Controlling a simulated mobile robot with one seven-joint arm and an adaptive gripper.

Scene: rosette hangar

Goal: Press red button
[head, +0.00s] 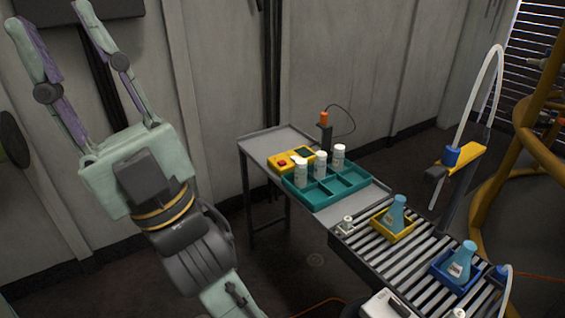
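The red button (282,162) sits on top of a yellow box (290,169) at the back of a grey metal table. The box also has a dark panel (304,152). My gripper (48,14) is raised at the upper left, well away from the box and to its left in the picture. Its two pale green and purple fingers point up and stand wide apart. Nothing is between them.
A teal tray (350,197) with several white bottles stands right beside the yellow box. An orange-topped device (324,128) with a cable stands behind. A roller conveyor (410,260) carries blue flasks in yellow and blue trays. Yellow pipes (535,140) stand right.

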